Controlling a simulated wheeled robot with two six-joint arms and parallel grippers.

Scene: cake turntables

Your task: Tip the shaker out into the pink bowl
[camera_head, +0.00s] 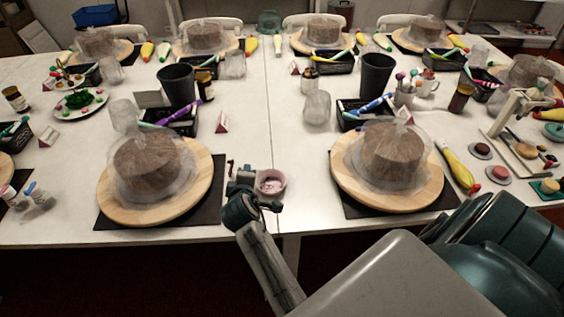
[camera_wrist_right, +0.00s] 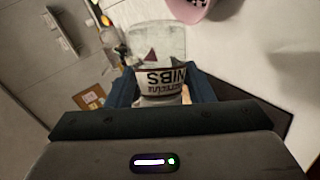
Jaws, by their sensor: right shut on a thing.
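My right gripper (camera_head: 245,182) is at the table's front edge, just left of the pink bowl (camera_head: 268,185) in the head view. In the right wrist view, its blue fingers (camera_wrist_right: 172,88) are shut on the shaker (camera_wrist_right: 158,45), a see-through jar with a white, dark-lettered label that reads upside down. Its clear end points away from the gripper. The exact tilt and the amount inside cannot be told. The pink bowl's rim also shows at the top of the right wrist view (camera_wrist_right: 190,8), apart from the shaker. In the head view I cannot make out the shaker. My left gripper is not in view.
Covered cakes on wooden turntables stand left (camera_head: 150,165) and right (camera_head: 390,160) of the bowl, on dark mats. Black tubs, trays of pens and a red-and-white card (camera_head: 222,122) stand behind. Two small jars (camera_head: 35,195) are far left.

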